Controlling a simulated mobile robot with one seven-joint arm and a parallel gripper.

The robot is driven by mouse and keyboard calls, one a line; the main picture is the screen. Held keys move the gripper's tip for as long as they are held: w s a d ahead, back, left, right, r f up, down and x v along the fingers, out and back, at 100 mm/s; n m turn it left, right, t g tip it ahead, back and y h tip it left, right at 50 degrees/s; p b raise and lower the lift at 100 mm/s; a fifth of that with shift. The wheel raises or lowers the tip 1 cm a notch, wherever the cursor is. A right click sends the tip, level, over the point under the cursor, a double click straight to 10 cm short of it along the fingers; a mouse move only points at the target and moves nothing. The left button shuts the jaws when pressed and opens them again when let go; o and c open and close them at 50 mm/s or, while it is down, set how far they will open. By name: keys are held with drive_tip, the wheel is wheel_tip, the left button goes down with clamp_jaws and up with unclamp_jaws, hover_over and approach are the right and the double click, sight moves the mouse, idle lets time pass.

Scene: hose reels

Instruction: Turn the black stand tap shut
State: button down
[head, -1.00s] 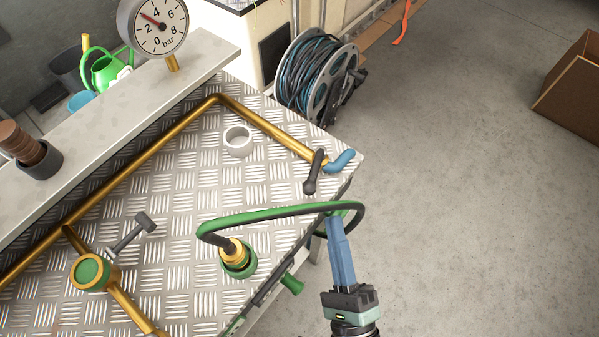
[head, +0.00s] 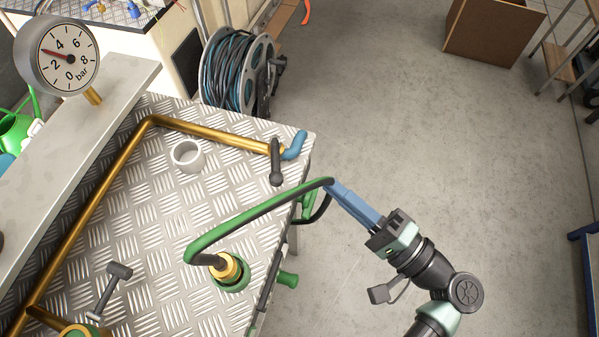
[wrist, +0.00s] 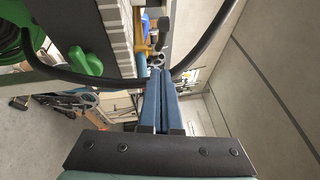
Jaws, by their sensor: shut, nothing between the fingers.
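The black tap handle (head: 276,160) is at the end of a brass pipe (head: 215,136), near the bench's far right corner, with a blue spout (head: 294,146) beside it. The handle lies across the pipe's line in the head view. My gripper (head: 330,184) has its blue fingers shut and empty, below and right of the handle and apart from it. The fingertips overlap the bend of a green and black hose (head: 260,208); I cannot tell if they touch. In the wrist view my shut fingers (wrist: 161,72) point up toward the dark handle (wrist: 163,24).
A pressure gauge (head: 66,58) stands at the upper left. A white ring (head: 187,157) and a dark hammer-shaped piece (head: 112,288) are on the tread-plate bench (head: 165,220). A hose reel (head: 235,75) stands behind. The floor to the right is clear up to a brown box (head: 490,30).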

sight(275, 159)
drive_tip(key=a, duration=0.1)
drive_tip(key=w+a, duration=0.1)
drive_tip(key=a, duration=0.1)
drive_tip(key=a+r+p, duration=0.1)
drive_tip(key=a, duration=0.1)
drive_tip(key=shift+w, duration=0.35)
drive_tip(key=shift+a, duration=0.6)
drive_tip(key=shift+r, duration=0.1)
